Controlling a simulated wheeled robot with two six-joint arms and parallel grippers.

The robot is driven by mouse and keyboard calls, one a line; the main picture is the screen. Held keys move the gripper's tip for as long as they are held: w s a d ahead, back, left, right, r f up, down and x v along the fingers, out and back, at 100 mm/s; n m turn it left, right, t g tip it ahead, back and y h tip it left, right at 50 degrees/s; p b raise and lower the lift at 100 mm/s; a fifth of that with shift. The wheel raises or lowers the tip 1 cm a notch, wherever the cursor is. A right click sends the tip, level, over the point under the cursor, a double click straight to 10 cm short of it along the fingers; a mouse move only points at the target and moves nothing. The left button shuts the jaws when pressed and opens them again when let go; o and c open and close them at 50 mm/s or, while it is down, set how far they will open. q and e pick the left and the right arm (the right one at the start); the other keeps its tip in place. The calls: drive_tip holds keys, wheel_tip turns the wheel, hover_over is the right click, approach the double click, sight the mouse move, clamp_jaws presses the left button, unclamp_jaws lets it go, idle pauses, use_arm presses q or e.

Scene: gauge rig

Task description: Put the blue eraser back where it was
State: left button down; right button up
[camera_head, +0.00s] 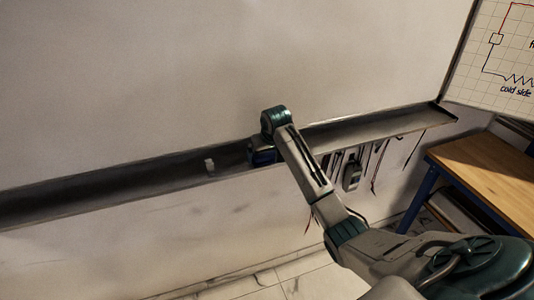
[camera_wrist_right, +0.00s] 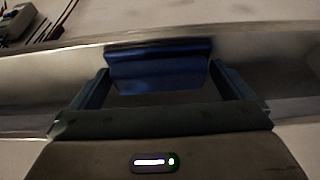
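The blue eraser (camera_wrist_right: 158,70) sits between the fingertips of my right gripper (camera_wrist_right: 160,72) in the right wrist view. In the head view the eraser (camera_head: 262,156) shows as a dark blue patch below my right gripper, at the long ledge (camera_head: 110,183). My right arm hides part of it. I cannot tell whether the eraser rests on the ledge or is just above it. My left gripper is not in view.
A small white block (camera_head: 210,166) lies on the ledge left of the eraser. A whiteboard (camera_head: 500,60) and a wooden bench (camera_head: 490,165) stand at right. The ledge further left is bare.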

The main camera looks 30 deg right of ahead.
drive_tip(key=shift+r, duration=0.1)
drive_tip(key=shift+s+r+b, duration=0.2)
drive_tip(key=shift+r+b, duration=0.15)
drive_tip(key=shift+b, duration=0.05)
drive_tip(key=b+v, duration=0.1)
drive_tip(key=v, duration=1)
drive_tip(key=shift+s, duration=0.2)
drive_tip(key=shift+w+a+b, duration=0.1)
drive_tip(key=shift+w+b, duration=0.05)
drive_tip(key=shift+b, duration=0.15)
